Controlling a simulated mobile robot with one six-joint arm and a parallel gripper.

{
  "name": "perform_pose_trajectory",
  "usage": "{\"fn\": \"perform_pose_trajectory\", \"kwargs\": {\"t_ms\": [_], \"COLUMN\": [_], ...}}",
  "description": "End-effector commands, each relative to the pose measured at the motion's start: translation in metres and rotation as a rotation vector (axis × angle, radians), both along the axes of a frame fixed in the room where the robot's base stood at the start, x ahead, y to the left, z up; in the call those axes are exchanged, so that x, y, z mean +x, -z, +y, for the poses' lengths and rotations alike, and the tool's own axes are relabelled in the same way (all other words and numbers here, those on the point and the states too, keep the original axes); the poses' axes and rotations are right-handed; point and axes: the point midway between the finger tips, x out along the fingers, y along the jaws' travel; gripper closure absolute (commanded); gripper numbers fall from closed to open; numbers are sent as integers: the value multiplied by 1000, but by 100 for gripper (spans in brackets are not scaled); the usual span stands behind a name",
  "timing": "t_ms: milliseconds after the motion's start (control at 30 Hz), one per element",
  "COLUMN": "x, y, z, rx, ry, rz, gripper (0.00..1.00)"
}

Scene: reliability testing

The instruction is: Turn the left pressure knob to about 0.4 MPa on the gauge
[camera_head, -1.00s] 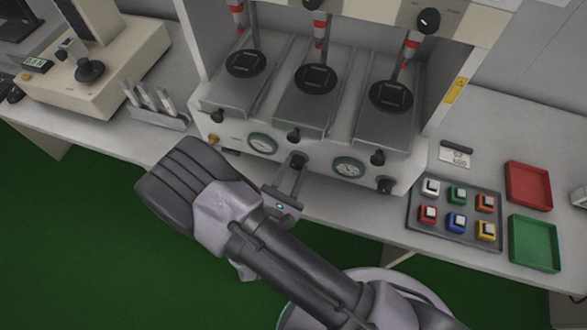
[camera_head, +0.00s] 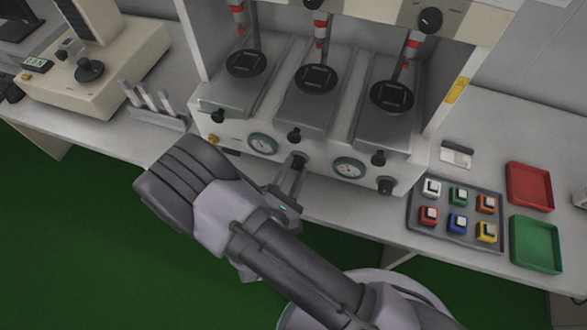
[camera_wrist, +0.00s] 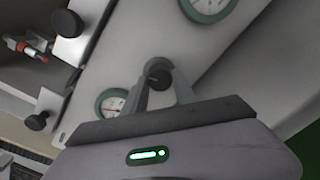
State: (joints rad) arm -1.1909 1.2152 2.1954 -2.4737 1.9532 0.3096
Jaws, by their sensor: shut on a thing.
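The left pressure knob (camera_head: 299,158) is dark and round, on the machine's front panel between two gauges. My gripper (camera_head: 294,178) is shut on it from the front; both fingers (camera_wrist: 160,86) sit either side of the knob (camera_wrist: 158,74) in the wrist view. The left gauge (camera_head: 262,144), a white dial with a green rim, is just left of the knob. It also shows in the wrist view (camera_wrist: 110,102), partly covered by my gripper; its reading is too small to tell. The right gauge (camera_head: 348,168) has a dark knob (camera_head: 385,186) to its right.
A grey tray (camera_head: 413,226) of coloured blocks, a red tray (camera_head: 529,205) and a green tray (camera_head: 535,265) lie to the right. A rack of tools (camera_head: 165,121) stands to the left.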

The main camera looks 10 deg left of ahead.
Motion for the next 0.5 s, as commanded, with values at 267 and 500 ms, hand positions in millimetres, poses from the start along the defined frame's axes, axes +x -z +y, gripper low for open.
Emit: {"fn": "perform_pose_trajectory", "kwargs": {"t_ms": [267,500], "x": [0,0], "y": [0,0], "z": [0,0], "rx": [-2,-2], "ry": [-1,-1], "rz": [1,1], "gripper": [45,45]}}
